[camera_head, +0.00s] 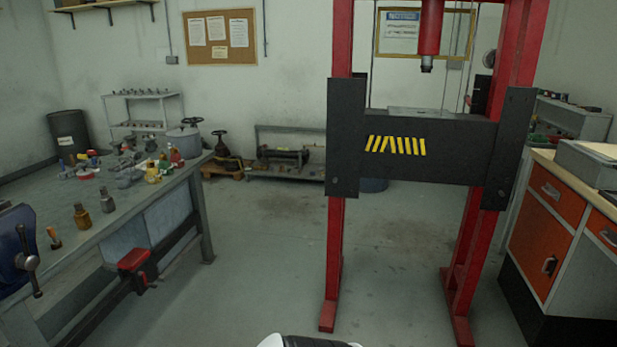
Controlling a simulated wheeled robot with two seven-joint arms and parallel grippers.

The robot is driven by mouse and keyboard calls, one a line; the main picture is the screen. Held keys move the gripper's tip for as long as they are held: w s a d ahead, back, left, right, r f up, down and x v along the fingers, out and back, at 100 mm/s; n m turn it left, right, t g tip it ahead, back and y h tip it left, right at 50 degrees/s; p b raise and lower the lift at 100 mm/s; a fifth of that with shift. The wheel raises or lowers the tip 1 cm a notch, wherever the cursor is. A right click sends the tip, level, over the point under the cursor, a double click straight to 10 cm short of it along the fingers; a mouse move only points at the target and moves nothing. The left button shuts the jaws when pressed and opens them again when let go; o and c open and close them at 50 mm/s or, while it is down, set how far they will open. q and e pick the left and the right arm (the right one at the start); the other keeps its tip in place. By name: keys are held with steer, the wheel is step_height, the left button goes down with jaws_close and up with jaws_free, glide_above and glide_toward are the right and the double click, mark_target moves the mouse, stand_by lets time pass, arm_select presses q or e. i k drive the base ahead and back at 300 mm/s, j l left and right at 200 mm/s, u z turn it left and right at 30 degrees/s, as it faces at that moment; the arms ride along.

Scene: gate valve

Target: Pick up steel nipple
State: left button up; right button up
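A small dark grey metal piece (107,201), which looks like the steel nipple, stands upright on the workbench (135,215) at the left. A brass-coloured fitting (82,216) stands just left of it, a small gap apart. The pieces are too small to tell their threads or exact shape. Neither of my grippers shows in the head view. A white rounded part at the bottom edge seems to be mine.
A red press frame (336,240) stands at centre right. An orange-fronted cabinet (545,235) is at right. The middle floor is clear.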

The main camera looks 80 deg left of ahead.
mark_target(107, 202)
steer(key=u, duration=4)
steer(key=i, duration=0.25)
steer(key=l+u, duration=0.05)
